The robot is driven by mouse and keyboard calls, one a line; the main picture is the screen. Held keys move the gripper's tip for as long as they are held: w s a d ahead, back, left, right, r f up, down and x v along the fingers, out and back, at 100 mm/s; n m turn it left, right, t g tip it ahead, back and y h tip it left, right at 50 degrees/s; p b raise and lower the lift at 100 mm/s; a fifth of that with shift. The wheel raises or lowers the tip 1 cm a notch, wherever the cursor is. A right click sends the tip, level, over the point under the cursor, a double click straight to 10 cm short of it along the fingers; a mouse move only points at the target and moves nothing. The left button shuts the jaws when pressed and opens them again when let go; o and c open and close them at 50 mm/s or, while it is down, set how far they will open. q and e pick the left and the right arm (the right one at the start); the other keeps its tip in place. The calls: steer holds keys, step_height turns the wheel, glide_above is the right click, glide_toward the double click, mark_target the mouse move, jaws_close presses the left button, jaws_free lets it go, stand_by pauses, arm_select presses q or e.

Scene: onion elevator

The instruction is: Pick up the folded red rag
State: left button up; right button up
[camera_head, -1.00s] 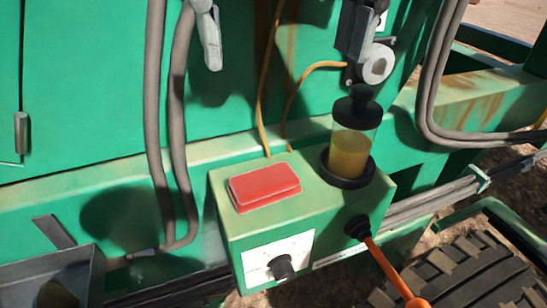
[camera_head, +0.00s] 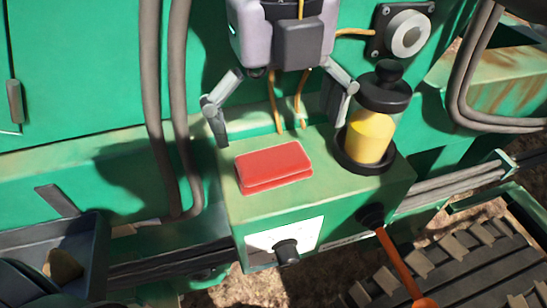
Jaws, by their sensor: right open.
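The folded red rag (camera_head: 273,166) lies flat on top of a green box (camera_head: 240,207), towards its left side. My right gripper (camera_head: 278,122) hangs in from the top of the view. Its fingers are spread wide and empty. The fingertips are above and behind the rag, one towards each side, and appear apart from it. My left gripper is not in view.
A jar of yellow liquid with a black cap (camera_head: 371,135) stands on the box, right of the rag, close to my right finger. An orange-red handle (camera_head: 400,265) sticks out in front. Grey hoses (camera_head: 165,110) hang at left. A dark tray (camera_head: 85,255) is lower left.

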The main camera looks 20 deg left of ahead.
mark_target(273, 159)
steer(key=shift+s+f, duration=0.1)
steer(key=shift+f, duration=0.4)
steer(key=f, duration=0.1)
steer(key=f+p, duration=0.1)
steer(key=f, duration=0.1)
steer(key=f+p, duration=0.1)
steer(key=shift+a+f, duration=0.2)
steer(key=shift+a, duration=0.15)
steer(key=shift+f, duration=0.3)
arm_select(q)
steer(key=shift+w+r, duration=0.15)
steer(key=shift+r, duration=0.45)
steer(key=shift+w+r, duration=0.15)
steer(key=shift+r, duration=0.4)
arm_select(e)
steer(key=shift+c, duration=0.2)
steer(key=shift+c, duration=0.6)
steer(key=c, duration=1)
steer(key=shift+c, duration=0.2)
